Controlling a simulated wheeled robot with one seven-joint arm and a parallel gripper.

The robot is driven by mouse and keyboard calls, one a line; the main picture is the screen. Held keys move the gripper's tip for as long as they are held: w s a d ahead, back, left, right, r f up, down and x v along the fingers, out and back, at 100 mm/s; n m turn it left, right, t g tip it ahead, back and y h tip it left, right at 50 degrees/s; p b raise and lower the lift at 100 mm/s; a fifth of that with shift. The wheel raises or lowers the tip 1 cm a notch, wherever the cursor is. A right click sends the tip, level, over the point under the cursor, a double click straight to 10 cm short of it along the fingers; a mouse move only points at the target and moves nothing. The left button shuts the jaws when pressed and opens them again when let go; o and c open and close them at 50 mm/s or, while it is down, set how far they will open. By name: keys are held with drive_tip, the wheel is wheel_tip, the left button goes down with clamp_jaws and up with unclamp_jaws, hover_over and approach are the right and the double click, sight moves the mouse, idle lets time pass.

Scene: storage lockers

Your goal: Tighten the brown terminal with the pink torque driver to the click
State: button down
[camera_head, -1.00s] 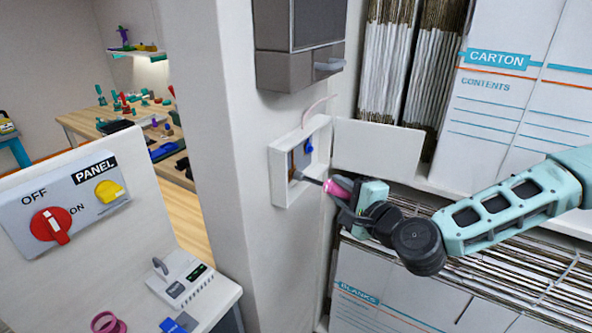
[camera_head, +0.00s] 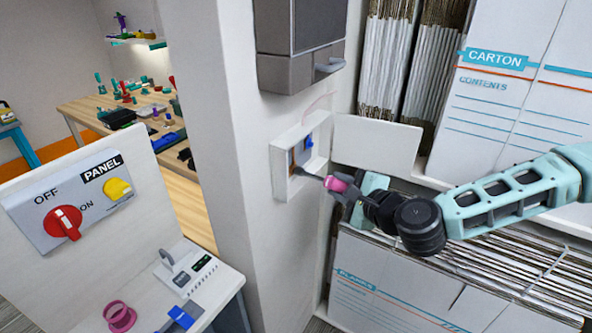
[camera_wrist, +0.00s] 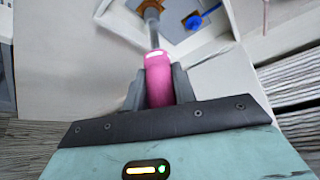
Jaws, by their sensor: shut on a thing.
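My gripper (camera_head: 345,191) is shut on the pink torque driver (camera_head: 337,184), in front of the open white wall box (camera_head: 279,172). In the wrist view the pink handle (camera_wrist: 158,80) sits between the two dark fingers, and its grey shaft (camera_wrist: 153,28) points away into the box. A brown part (camera_wrist: 150,4), which looks like the brown terminal, shows at the shaft's far end. I cannot tell whether the tip is seated in it. A blue part (camera_wrist: 193,21) sits beside it in the box; it also shows in the head view (camera_head: 309,141).
The box's white door (camera_head: 375,143) stands open to the right. A grey cabinet (camera_head: 300,45) hangs above. Carton shelves (camera_head: 500,110) stand behind my arm. At left is a panel with a red switch (camera_head: 63,222) and a yellow knob (camera_head: 117,189). A pink ring (camera_head: 119,316) lies on the ledge.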

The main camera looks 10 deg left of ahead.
drive_tip(key=shift+s+d, duration=0.2)
drive_tip(key=shift+d, duration=0.25)
drive_tip(key=n+b, duration=0.1)
drive_tip(key=b, duration=0.1)
drive_tip(key=shift+f+t+b, duration=0.3)
drive_tip(key=shift+f, duration=0.05)
drive_tip(key=n+t+y+b, duration=0.1)
drive_tip(key=n+b, duration=0.1)
drive_tip(key=b, duration=0.2)
drive_tip(key=shift+n+t+b, duration=0.3)
drive_tip(key=shift+n+b, duration=0.1)
drive_tip(key=n+t+y+b, duration=0.1)
drive_tip(key=n+b, duration=0.2)
drive_tip(key=b, duration=0.3)
drive_tip(key=shift+n, duration=0.3)
drive_tip(key=n+y+b, duration=0.1)
drive_tip(key=n+b, duration=0.1)
drive_tip(key=b, duration=0.1)
drive_tip(key=n+y+b, duration=0.2)
drive_tip(key=n+b, duration=0.1)
drive_tip(key=b, duration=0.1)
drive_tip(key=shift+t, duration=0.3)
drive_tip(key=shift+r+n+y+b, duration=0.15)
drive_tip(key=shift+n+y+b, duration=0.4)
drive_tip(key=shift+n, duration=0.35)
drive_tip(key=shift+r, duration=0.25)
